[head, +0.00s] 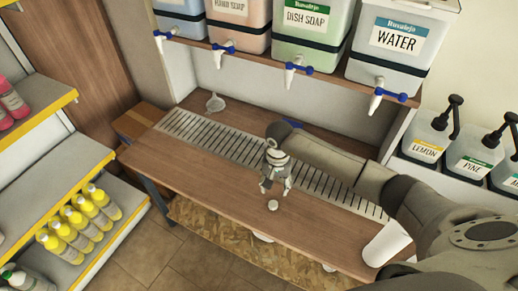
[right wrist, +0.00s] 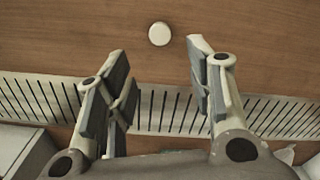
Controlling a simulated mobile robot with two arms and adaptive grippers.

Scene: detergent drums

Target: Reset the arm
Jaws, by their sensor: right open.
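My right arm reaches in from the right in the head view. Its gripper (head: 276,188) is above the wooden counter (head: 200,185), pointing down. In the right wrist view the two fingers of this gripper (right wrist: 158,65) stand wide apart with nothing between them. A small round white cap (head: 272,205) lies on the counter close to the gripper. It also shows in the right wrist view (right wrist: 159,34), beyond the fingertips and apart from them. My left gripper is not in view.
A slotted metal drain strip (head: 215,137) runs along the counter. A white cup (head: 386,243) is at the right, near my arm. Drums with taps, including the water drum (head: 393,42), stand above. Yellow bottles (head: 78,222) fill a left shelf.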

